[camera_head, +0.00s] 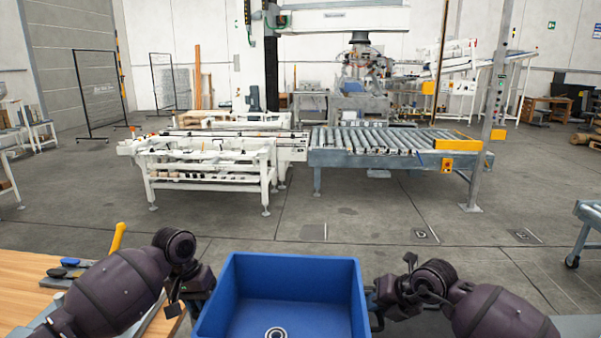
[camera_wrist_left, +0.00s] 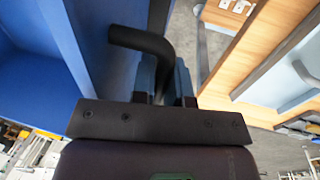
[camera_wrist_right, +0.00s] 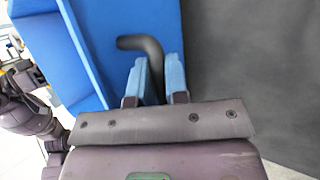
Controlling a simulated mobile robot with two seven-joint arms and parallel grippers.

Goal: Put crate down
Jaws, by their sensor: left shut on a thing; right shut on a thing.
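The blue crate (camera_head: 290,268) is upright and open at the top, at the bottom middle of the head view, between my two arms. A ring-shaped metal part (camera_head: 276,333) lies inside it, cut by the picture's edge. My left gripper (camera_wrist_left: 166,80) is shut on a black handle (camera_wrist_left: 140,40) at the crate's left side. My right gripper (camera_wrist_right: 156,75) is shut on the matching black handle (camera_wrist_right: 140,43) at the right side. In the head view the right gripper (camera_head: 373,298) is beside the crate's right wall. The crate's underside is hidden.
A wooden workbench (camera_head: 35,290) with a yellow-handled tool (camera_head: 119,238) is at the left, near my left arm. Ahead across open grey floor (camera_head: 330,225) stand a white conveyor frame (camera_head: 205,165) and a roller conveyor (camera_head: 385,142). Another conveyor end (camera_head: 588,215) is at the right edge.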

